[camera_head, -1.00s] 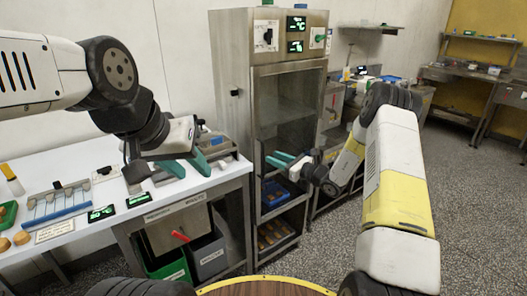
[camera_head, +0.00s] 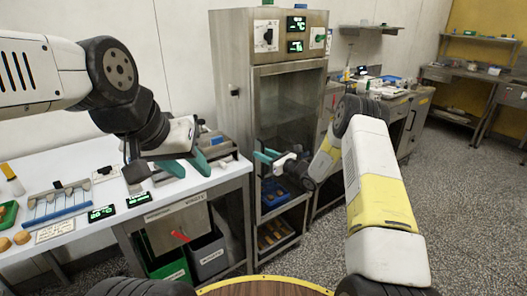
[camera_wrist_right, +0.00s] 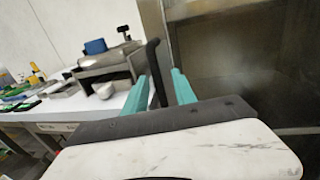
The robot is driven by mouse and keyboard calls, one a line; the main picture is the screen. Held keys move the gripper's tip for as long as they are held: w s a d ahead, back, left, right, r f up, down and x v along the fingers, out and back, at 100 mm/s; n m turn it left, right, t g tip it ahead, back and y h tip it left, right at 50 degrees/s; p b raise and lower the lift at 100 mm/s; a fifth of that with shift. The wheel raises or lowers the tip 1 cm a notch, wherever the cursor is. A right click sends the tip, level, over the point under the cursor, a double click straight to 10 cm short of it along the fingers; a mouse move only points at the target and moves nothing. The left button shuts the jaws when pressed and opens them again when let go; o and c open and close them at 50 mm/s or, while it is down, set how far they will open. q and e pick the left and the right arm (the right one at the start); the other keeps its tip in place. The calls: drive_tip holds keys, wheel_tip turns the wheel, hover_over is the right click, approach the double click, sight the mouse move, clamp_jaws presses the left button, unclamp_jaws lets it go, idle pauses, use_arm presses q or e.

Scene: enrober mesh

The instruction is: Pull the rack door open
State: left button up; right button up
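The rack is a tall steel cabinet with a dark glass door (camera_head: 290,100), which looks closed in the head view. A dark upright bar, apparently the door handle (camera_wrist_right: 153,62), stands between the two teal fingers of my right gripper (camera_wrist_right: 160,82) in the right wrist view. The fingers are apart, with a gap visible on the right side of the bar. In the head view my right gripper (camera_head: 263,156) is at the door's left edge, where the handle is hard to make out. My left gripper (camera_head: 194,170) is open and empty above the white table.
The white table (camera_head: 40,245) with a blue-and-white rack, displays and a steel device stands left of the cabinet. Bins (camera_head: 207,256) sit under it. A blue tray (camera_head: 274,192) is on the cabinet's lower shelf. Grey floor (camera_head: 465,215) is clear at right.

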clamp_jaws()
idle(1.3)
